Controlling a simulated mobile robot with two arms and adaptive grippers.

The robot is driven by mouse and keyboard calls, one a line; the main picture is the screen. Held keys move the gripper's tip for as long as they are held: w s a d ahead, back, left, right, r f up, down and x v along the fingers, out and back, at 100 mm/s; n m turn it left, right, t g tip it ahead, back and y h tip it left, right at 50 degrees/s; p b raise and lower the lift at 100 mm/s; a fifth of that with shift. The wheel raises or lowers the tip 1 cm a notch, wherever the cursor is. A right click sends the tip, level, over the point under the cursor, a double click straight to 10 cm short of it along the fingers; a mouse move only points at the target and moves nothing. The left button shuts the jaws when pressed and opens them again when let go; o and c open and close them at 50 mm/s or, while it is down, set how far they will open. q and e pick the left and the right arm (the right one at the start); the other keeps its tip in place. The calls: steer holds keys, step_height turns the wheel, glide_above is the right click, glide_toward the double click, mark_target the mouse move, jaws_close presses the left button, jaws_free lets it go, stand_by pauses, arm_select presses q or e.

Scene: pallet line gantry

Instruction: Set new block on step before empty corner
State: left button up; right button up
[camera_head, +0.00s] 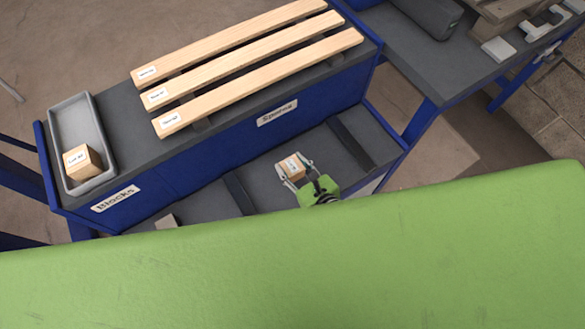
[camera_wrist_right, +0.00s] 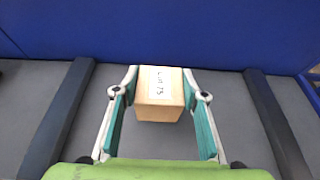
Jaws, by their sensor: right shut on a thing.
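My right gripper (camera_head: 294,168) is shut on a light wooden block (camera_head: 291,166) with a white label. In the right wrist view the block (camera_wrist_right: 160,110) sits between the two fingers, its label reading roughly "Lot 75". The block is over the grey lower step (camera_head: 330,148) of the blue bench, between two dark cross strips. I cannot tell whether it touches the step. Another labelled wooden block (camera_head: 82,162) lies in the grey tray (camera_head: 76,112) at the left. My left gripper is out of view.
Three labelled wooden boards (camera_head: 235,40) lie on the bench top, above the "Spares" sign (camera_head: 277,113). A pale piece (camera_head: 166,221) is partly hidden on the step's left part. A second bench (camera_head: 450,65) at the upper right bears a dark roll (camera_head: 428,16) and wooden parts.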

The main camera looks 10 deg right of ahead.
mark_target(298, 176)
steer(key=shift+f, duration=0.9)
steer(key=shift+f+b, duration=0.6)
steer(key=shift+b, duration=0.2)
steer(key=o, duration=1.1)
steer(key=shift+o, duration=0.2)
steer(key=shift+r, duration=0.1)
